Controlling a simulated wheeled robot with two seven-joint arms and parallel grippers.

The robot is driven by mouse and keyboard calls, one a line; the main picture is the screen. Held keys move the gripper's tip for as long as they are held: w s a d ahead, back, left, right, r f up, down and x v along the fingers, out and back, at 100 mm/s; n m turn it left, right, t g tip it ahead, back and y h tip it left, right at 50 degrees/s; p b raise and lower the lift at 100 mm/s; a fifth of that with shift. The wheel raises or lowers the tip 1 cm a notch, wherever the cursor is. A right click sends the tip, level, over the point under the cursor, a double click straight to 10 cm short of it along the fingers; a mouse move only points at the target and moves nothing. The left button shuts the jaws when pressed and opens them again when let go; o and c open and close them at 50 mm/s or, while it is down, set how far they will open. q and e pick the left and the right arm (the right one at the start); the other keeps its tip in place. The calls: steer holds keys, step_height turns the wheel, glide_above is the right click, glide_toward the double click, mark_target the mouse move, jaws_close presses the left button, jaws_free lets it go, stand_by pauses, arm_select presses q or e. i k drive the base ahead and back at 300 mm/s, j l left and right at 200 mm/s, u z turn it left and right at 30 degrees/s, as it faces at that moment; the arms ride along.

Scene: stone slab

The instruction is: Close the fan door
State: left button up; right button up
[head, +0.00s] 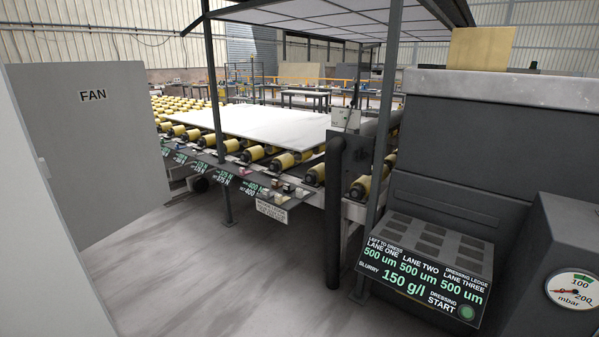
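The fan door (100,160) is a flat grey panel marked FAN in black, on the left of the head view. It stands upright, its right edge free over the floor. A pale, near panel (40,240), seemingly the cabinet, covers the door's left lower part. The door juts out beyond this panel's edge and looks open; how wide I cannot tell. No handle is visible on the door. Neither of my grippers is in view.
A roller conveyor with yellow rollers (253,154) carries a large pale slab (270,122) behind the door. A dark post (334,215) and a dark machine with a lit display panel (425,270) and a gauge (574,290) stand right. The grey floor (220,270) between is clear.

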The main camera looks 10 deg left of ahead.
mark_target(92, 125)
steer(key=i+l, duration=0.2)
steer(key=i, duration=0.2)
steer(key=i+l+u, duration=0.1)
steer(key=i, duration=0.3)
steer(key=i+l, duration=0.3)
steer(key=i+j+u, duration=0.4)
steer(key=i+u, duration=0.35)
steer(key=i, duration=0.15)
steer(key=i+u, duration=0.4)
steer(key=i+l+u, duration=0.15)
steer(key=i+u, duration=0.25)
steer(key=i, duration=0.2)
steer(key=i+u, duration=0.2)
steer(key=i, duration=1.6)
steer(key=i+l+u, duration=0.3)
steer(key=u, duration=0.15)
steer(key=i+l+u, duration=0.55)
steer(key=l+u, duration=0.35)
steer(key=i+l+u, duration=0.15)
steer(key=u, duration=0.3)
steer(key=i+l+u, duration=0.15)
steer(key=l+u, duration=0.55)
steer(key=u, duration=0.2)
steer(key=i+l+u, duration=0.1)
steer(key=l+u, duration=0.65)
steer(key=u, duration=0.15)
steer(key=k+l+u, duration=0.1)
steer(key=l+u, duration=0.2)
steer(key=u, duration=0.15)
